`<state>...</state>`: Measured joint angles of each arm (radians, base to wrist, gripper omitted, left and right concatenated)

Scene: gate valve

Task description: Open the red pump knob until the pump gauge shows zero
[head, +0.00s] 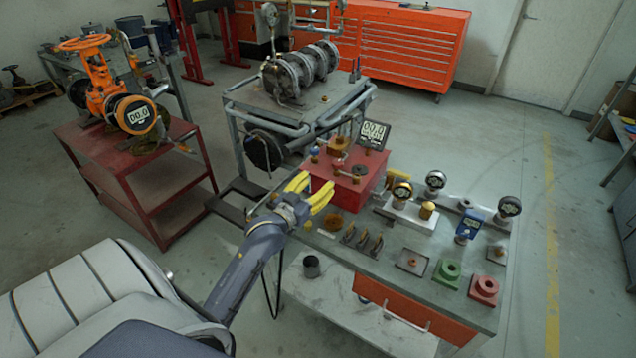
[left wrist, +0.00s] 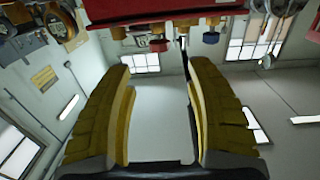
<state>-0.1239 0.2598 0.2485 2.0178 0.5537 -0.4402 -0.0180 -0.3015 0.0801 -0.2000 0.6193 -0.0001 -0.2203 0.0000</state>
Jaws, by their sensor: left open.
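The red pump box (head: 347,190) stands on the workbench and carries several small knobs and fittings. A digital gauge (head: 373,133) stands behind it; its small digits look like zeros, but I cannot read them surely. In the left wrist view the red box (left wrist: 160,12) spans the top edge, with a small red knob (left wrist: 158,45) and a blue knob (left wrist: 210,37) by it. My left gripper (head: 317,184) has its yellow fingers spread, empty, just in front of the box's left side. In the left wrist view the gap between the fingers (left wrist: 160,66) holds nothing. My right gripper is out of view.
A red cart (head: 110,150) with an orange valve (head: 97,75) stands left. Open floor lies right.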

